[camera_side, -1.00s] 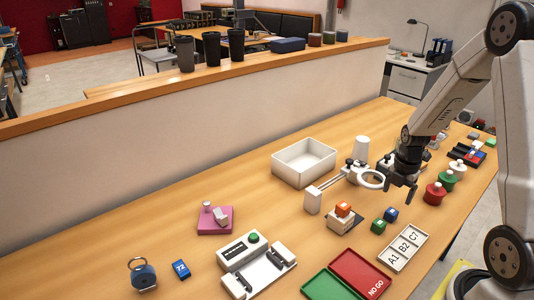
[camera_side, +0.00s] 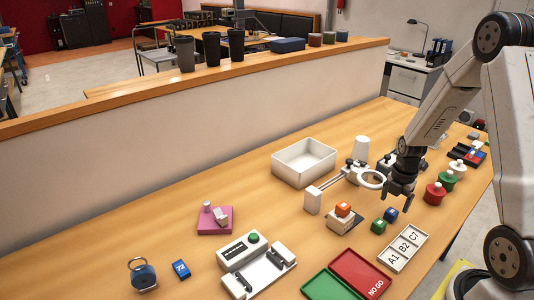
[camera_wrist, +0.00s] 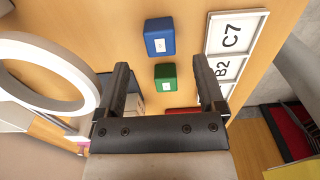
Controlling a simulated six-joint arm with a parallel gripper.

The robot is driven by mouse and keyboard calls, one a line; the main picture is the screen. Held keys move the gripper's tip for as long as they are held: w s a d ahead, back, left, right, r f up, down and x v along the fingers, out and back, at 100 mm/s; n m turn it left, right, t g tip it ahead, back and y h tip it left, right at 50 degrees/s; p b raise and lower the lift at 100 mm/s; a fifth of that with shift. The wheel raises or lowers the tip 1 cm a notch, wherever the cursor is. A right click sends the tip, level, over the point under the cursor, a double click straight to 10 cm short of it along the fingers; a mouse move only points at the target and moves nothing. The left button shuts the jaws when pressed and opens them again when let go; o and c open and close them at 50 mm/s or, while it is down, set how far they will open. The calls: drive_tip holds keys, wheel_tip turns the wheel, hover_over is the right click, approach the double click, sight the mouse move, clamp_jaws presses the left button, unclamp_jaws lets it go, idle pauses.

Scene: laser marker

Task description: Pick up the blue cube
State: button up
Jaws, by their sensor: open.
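The blue cube (camera_side: 391,214) rests on the wooden table, beside the green cube (camera_side: 378,227). In the wrist view the blue cube (camera_wrist: 159,36) lies beyond the fingertips, above the green cube (camera_wrist: 165,76) in the picture, and a pale label shows on its top. My gripper (camera_side: 397,204) is open and empty, pointing down above the table close to the blue cube. In the wrist view its two fingers (camera_wrist: 160,78) are spread apart, with the green cube showing between them. Nothing hides the blue cube in the wrist view.
A white ring on a stand (camera_side: 371,179) is close to the left of my gripper. An orange cube (camera_side: 343,209) sits on a small block. The white tray marked A1, B2, C7 (camera_side: 404,247) lies in front. Red, green and white knobbed pieces (camera_side: 434,193) stand to the right.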

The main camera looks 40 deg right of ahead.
sight(392, 211)
drive_tip(key=shift+d+f, duration=0.15)
drive_tip(key=shift+f, duration=2.35)
clamp_jaws()
